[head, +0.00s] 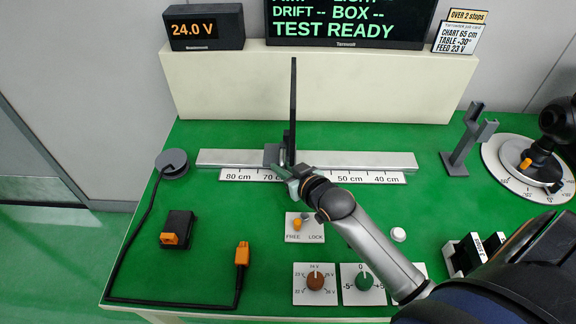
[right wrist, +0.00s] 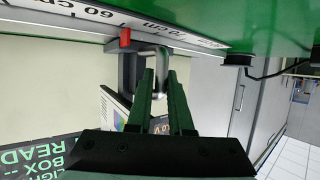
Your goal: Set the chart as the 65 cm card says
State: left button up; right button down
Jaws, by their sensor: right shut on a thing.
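The chart (head: 293,100) is a thin dark upright panel seen edge-on in the head view. Its carriage (head: 272,155) sits on a pale rail (head: 340,160) with a centimetre scale (head: 370,177). My right gripper (head: 284,172) is shut on the carriage's metal handle (right wrist: 162,58), at the rail's front side. In the right wrist view a red pointer (right wrist: 125,37) stands between the 60 and 70 cm marks; the exact reading is unclear. The card (head: 458,38) reads chart 65 cm, table -30°, feed 23 V. My left gripper is not in view.
A FREE/LOCK lever (head: 298,223) stands in front of the rail, with brown (head: 315,283) and green (head: 363,282) knobs nearer. A grey forked stand (head: 463,145) and a round table (head: 515,175) are at the right. An orange-plugged cable (head: 242,254) lies at the left.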

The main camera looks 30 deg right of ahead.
jog(key=c, duration=0.8)
grip_release()
jog(key=shift+c, duration=0.2)
jog(key=v, duration=1.2)
jog(key=shift+s+p, duration=0.3)
jog(key=shift+p, duration=0.15)
jog(key=shift+s+a, duration=0.1)
jog(key=shift+a, duration=0.05)
